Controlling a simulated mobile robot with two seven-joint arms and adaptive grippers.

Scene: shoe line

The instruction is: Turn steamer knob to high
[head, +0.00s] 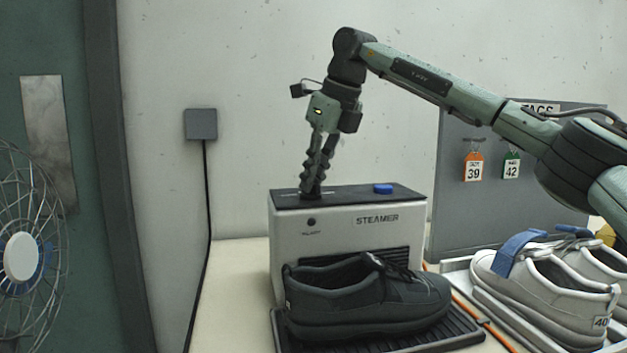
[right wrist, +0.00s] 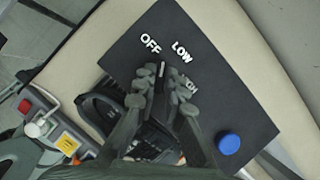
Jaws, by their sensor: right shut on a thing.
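The steamer (head: 350,228) is a pale box with a dark top, standing on the table. In the right wrist view its dark top panel (right wrist: 232,88) carries the white words OFF and LOW. A third word, ending in GH, is partly covered by a finger. My right gripper (head: 311,189) reaches down to the left part of the top. Its fingers (right wrist: 164,78) are shut on the knob (right wrist: 161,70), which they mostly hide. A small white mark shows between the fingertips, near OFF and LOW; its exact setting is unclear. My left gripper is out of view.
A blue button (head: 383,188) sits on the steamer's top at the right. A black shoe (head: 365,300) rests on a dark tray (head: 450,335) in front. Pale shoes (head: 540,290) are at the right, before a grey tag board (head: 455,210). A fan (head: 20,255) is at the left.

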